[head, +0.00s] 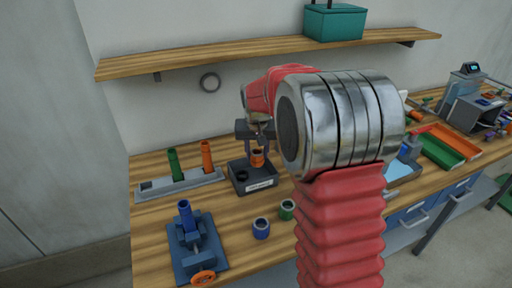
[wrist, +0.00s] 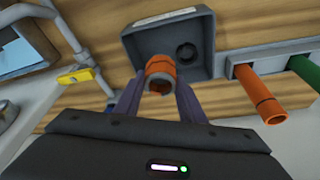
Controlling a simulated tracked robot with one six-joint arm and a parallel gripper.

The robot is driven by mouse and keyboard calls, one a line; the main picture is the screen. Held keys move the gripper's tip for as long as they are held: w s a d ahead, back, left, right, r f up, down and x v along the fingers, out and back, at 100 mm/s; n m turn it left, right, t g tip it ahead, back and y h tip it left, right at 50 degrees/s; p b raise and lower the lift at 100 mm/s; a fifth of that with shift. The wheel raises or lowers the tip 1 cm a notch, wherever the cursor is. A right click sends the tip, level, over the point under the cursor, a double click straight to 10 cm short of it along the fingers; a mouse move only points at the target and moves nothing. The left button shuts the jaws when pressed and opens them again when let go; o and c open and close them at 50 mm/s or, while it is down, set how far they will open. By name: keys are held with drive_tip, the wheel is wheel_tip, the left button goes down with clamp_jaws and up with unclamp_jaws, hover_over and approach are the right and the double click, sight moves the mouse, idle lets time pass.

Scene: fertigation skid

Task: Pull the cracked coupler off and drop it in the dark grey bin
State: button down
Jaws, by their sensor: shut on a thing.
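My gripper (head: 257,150) is shut on an orange coupler (head: 257,159), which is held between the two fingers. The wrist view shows the orange coupler (wrist: 161,73) with a gap in its near rim, and my gripper (wrist: 159,88) with a finger on each side of it. The dark grey bin (head: 262,183) stands on the bench with a white label on its front. The coupler is over the bin's open top; its exact height above the floor is hard to tell.
A grey rack (head: 180,186) holds a green pipe and an orange pipe left of the bin. A blue clamp (head: 190,245) with a blue pipe stands at the front left. A blue coupler (head: 261,229) and a green coupler (head: 287,210) lie loose in front of the bin.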

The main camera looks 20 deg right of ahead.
drive_tip(key=shift+f, duration=1.45)
drive_tip(key=c, duration=1.1)
unclamp_jaws()
drive_tip(key=v, duration=1.3)
drive_tip(key=shift+r, duration=0.35)
